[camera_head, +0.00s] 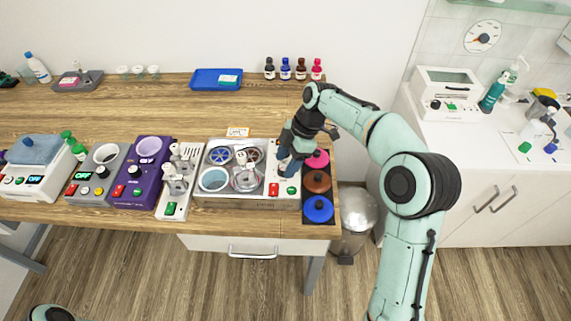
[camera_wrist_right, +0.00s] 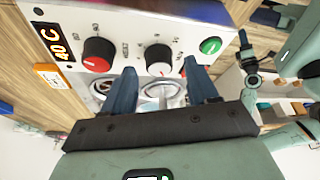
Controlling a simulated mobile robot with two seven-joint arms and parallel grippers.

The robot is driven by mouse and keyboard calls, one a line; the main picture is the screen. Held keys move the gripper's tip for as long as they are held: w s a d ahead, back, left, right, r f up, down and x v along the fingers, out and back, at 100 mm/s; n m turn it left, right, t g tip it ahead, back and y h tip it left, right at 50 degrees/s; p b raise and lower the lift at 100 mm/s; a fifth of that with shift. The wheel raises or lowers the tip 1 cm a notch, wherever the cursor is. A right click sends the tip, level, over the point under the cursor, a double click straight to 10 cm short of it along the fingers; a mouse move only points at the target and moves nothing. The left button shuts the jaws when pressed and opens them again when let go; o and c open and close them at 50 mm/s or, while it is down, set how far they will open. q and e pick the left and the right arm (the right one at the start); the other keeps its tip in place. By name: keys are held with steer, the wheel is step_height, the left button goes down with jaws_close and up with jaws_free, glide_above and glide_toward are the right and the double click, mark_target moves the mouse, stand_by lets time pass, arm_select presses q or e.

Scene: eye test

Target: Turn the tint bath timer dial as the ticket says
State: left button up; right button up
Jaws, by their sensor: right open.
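The tint bath (camera_head: 204,190) is a metal-framed unit with several round pots and a white control panel at its right end. My right gripper (camera_head: 288,168) is over that panel and hides part of it. Contact with the dial cannot be told. A red-faced dial (camera_wrist_right: 97,54) sits left of it, near an orange "40 C" display (camera_wrist_right: 60,40). A small orange-edged card (camera_head: 237,132) stands behind the bath, its writing unreadable.
Pink, brown and blue lidded pots, the blue one (camera_head: 317,208) nearest, stand right of the panel. A rack with white tools (camera_head: 172,209) and a purple heater (camera_head: 128,200) stand to the left. A blue tray (camera_head: 204,78) and several bottles stand behind.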

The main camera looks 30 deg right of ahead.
steer(key=shift+a+f, duration=0.2)
steer(key=shift+f, duration=0.3)
steer(key=shift+w, duration=0.1)
steer(key=c, duration=1)
steer(key=shift+c, duration=0.2)
